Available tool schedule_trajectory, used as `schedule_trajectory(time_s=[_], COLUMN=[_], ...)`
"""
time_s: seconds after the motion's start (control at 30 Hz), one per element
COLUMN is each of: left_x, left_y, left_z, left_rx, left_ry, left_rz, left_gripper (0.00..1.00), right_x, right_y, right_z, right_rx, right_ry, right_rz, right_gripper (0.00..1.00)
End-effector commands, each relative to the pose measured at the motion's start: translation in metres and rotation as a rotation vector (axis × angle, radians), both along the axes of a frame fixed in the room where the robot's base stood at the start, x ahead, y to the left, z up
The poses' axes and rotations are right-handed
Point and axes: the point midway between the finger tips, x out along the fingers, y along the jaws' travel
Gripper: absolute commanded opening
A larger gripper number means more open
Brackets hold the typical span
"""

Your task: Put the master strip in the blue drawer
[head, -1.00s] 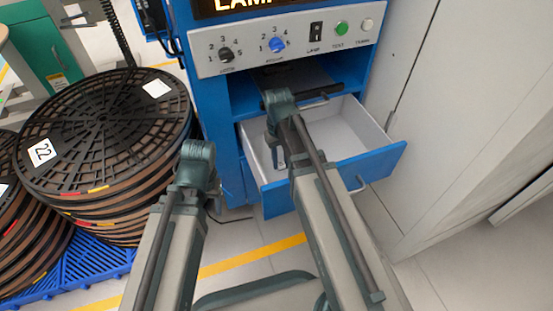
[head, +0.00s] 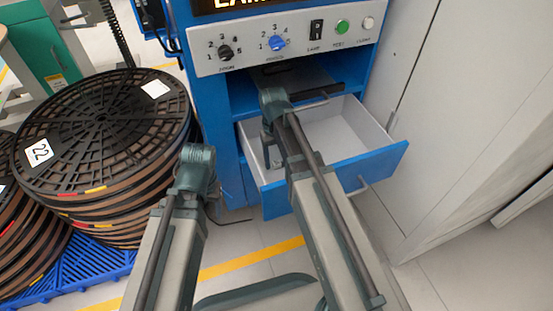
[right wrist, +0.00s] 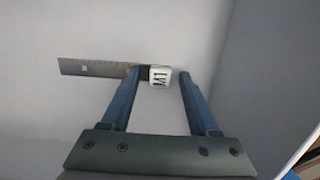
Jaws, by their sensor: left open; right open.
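The blue drawer (head: 365,168) is pulled open, with a pale inside. My right gripper (head: 268,160) reaches down into it. In the right wrist view its two blue fingers (right wrist: 159,76) are open. The master strip (right wrist: 95,68), a thin grey strip with a white "M1" label, lies on the pale surface, apparently the drawer floor. Its label end is between the fingertips, and the rest extends left past the left finger. The strip cannot be made out in the head view. My left gripper (head: 212,190) is outside the drawer, left of it, mostly hidden by its own arm.
The blue cabinet (head: 212,100) has a control panel (head: 290,42) and an open shelf above the drawer. Stacked black reels (head: 100,130) stand left on a blue pallet (head: 85,268). A pale cabinet (head: 450,110) stands close on the right.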

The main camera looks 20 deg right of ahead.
Motion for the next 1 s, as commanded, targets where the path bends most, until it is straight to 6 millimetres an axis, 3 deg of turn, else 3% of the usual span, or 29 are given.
schedule_trajectory(time_s=[0.27,0.8,1.0], left_x=[0.000,0.000,0.000], left_y=[0.000,0.002,0.002], left_z=[0.007,0.072,0.079], left_rx=[0.000,0.008,0.010], left_ry=[0.000,0.000,0.000], left_rz=[-0.001,0.009,0.012], left_gripper=[0.61,0.61,0.61], right_x=[0.000,0.008,0.009], right_y=[0.000,0.001,0.001], right_z=[0.007,0.071,0.079], right_rx=[0.000,0.000,0.000], right_ry=[0.000,0.000,0.000], right_rz=[0.000,0.000,0.000], right_gripper=[0.61,0.61,0.61])
